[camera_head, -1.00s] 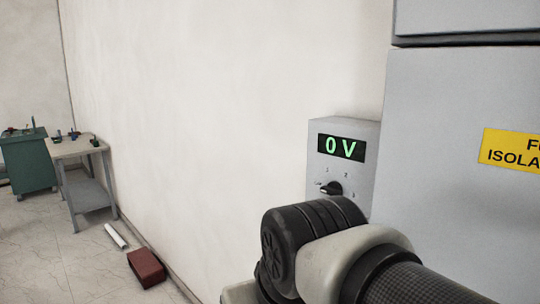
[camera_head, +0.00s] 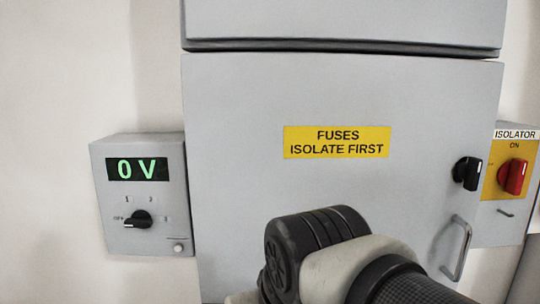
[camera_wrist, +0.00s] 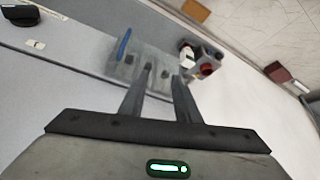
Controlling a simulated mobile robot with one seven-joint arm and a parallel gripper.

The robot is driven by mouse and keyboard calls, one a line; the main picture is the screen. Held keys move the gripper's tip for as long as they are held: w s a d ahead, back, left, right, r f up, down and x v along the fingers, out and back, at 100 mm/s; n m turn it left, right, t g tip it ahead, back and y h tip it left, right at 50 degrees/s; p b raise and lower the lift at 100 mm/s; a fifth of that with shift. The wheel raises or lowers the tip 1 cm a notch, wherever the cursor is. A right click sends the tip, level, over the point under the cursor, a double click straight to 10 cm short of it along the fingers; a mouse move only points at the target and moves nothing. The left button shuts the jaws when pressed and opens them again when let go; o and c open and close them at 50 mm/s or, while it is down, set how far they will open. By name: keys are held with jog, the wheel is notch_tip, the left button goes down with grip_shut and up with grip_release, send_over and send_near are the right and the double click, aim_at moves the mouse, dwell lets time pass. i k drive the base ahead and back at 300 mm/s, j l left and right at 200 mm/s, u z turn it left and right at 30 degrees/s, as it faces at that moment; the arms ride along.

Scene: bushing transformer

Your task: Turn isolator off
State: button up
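The isolator (camera_head: 508,185) is at the right edge of the head view, on the right of the grey cabinet. It has a red rotary knob (camera_head: 515,176) on a yellow plate, with "ON" printed above the knob. The knob's pointer direction is hard to read. My gripper (camera_wrist: 163,73) shows in the wrist view with its two fingers apart and nothing seen between them. In the head view only my arm shows, low in front of the cabinet and left of the isolator; the gripper itself is hidden there.
The cabinet door (camera_head: 240,200) has a yellow fuse label (camera_head: 337,142), a black knob (camera_head: 467,173) and a handle (camera_head: 456,249). A grey box (camera_head: 140,195) at left reads 0 V. In the wrist view, a brown block (camera_wrist: 281,75) lies on the floor.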

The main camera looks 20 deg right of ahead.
aim_at(511, 174)
jog(key=z, duration=1.85)
jog(key=l+z, duration=0.2)
jog(key=z, duration=0.15)
jog(key=l+z, duration=0.2)
jog(key=z, duration=0.2)
jog(key=l+z, duration=0.15)
jog(key=z, duration=0.2)
